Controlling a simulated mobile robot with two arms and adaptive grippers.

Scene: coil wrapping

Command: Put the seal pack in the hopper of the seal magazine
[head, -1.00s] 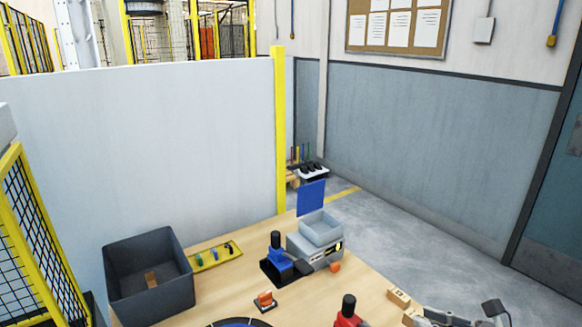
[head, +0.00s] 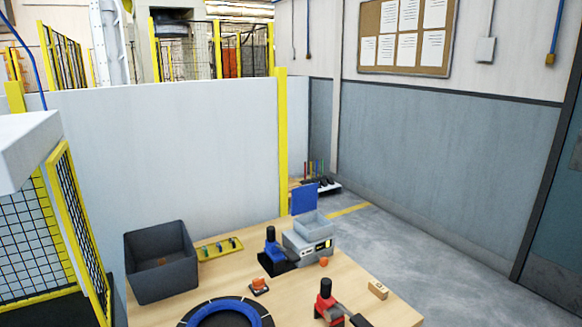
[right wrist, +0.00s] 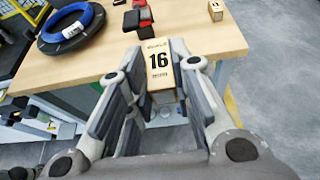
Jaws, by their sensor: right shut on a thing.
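My right gripper (right wrist: 160,85) is shut on a tan seal pack (right wrist: 158,60) with a large "16" on its top face, in the right wrist view. It holds the pack off the near edge of the table. The seal magazine (head: 306,252) is a grey machine on the far right of the table in the head view. Its pale open-topped hopper (head: 314,226) sits on top, with a blue panel (head: 304,199) upright behind it. Neither of my grippers shows in the head view now.
A second tan pack (head: 377,290) stands on the table (head: 300,293) at the right. Nearby are a red tool (head: 325,303), a blue tool (head: 272,252), an orange block (head: 323,261) and a coil ring (head: 228,316). A dark bin (head: 160,265) and yellow tray (head: 207,254) are at the left.

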